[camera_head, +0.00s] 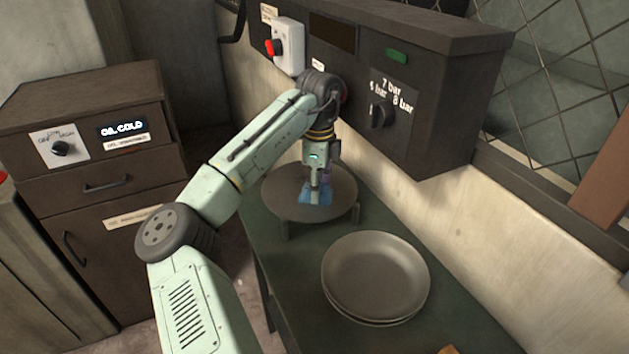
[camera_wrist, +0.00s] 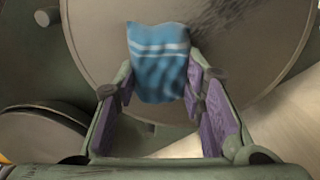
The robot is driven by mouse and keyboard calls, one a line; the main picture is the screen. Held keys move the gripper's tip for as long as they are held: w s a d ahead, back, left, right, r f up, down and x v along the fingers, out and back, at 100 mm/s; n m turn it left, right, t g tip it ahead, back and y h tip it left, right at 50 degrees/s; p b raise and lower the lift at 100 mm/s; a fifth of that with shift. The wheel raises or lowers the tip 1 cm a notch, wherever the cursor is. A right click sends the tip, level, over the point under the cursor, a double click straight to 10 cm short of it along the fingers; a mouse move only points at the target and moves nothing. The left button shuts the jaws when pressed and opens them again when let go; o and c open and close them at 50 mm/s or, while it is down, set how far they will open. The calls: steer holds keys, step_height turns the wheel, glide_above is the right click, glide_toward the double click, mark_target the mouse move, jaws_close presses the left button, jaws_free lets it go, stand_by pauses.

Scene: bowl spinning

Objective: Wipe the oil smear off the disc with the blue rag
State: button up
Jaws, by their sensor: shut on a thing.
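The grey disc (camera_head: 283,203) is a round plate on short legs on the green bench; it also fills the top of the wrist view (camera_wrist: 92,38). My gripper (camera_head: 317,188) is over the disc, pointing down, and is shut on the blue rag (camera_head: 314,198). In the wrist view the rag (camera_wrist: 158,62), blue with pale stripes, shows between the purple-padded fingers of my gripper (camera_wrist: 160,82), against the disc. I cannot tell whether it presses on the disc. The dark streaky oil smear (camera_wrist: 215,14) shows on the disc, up and right of the rag.
A stack of grey plates (camera_head: 376,273) stands on the bench (camera_head: 455,325) in front of the disc. A dark control box (camera_head: 420,85) with a knob (camera_head: 381,114) hangs on the wall behind. A drawer cabinet (camera_head: 90,160) labelled "OIL COLD" stands at left.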

mark_target(299, 171)
steer(key=shift+p, duration=0.4)
steer(key=shift+w+a+p, duration=0.2)
steer(key=shift+w, duration=0.25)
steer(key=shift+w+a+p, duration=0.2)
steer(key=shift+w, duration=0.25)
steer(key=shift+w+a, duration=0.4)
steer(key=shift+w, duration=0.6)
steer(key=shift+w+a, duration=0.45)
steer(key=shift+w, duration=0.55)
steer(key=shift+w+a, duration=0.4)
steer(key=shift+w, duration=0.6)
steer(key=shift+w+a+f, duration=0.1)
steer(key=shift+w+a, duration=0.2)
steer(key=shift+w, duration=0.4)
steer(key=shift+w+a+f, duration=0.1)
steer(key=shift+w+a, duration=0.2)
steer(key=shift+w, duration=0.35)
steer(key=shift+r, duration=0.15)
steer(key=shift+r, duration=2.95)
